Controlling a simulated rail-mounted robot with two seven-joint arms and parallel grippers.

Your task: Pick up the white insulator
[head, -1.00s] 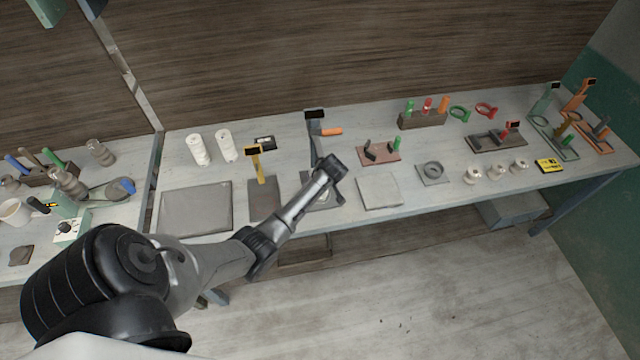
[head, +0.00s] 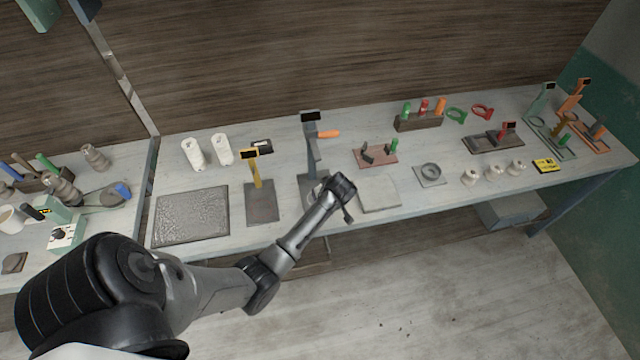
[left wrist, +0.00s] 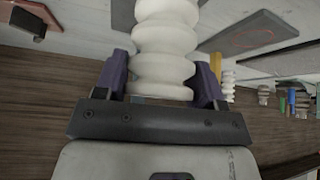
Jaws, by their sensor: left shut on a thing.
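A white ribbed insulator (left wrist: 165,35) fills the top middle of the left wrist view. My left gripper (left wrist: 166,66) is shut on it, with one purple finger on each side. Its upper end runs out of the picture. Two white ribbed cylinders (head: 194,154) and (head: 221,149) stand at the back left of the bench. My right gripper is not in view.
A stand with an orange handle (head: 311,150) is just behind my wrist. A yellow-topped stand (head: 255,170) and a dark slab (head: 190,216) lie left. A pale slab (head: 379,194) lies right. Several small cream insulators (head: 493,172) stand further right. Free floor lies in front.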

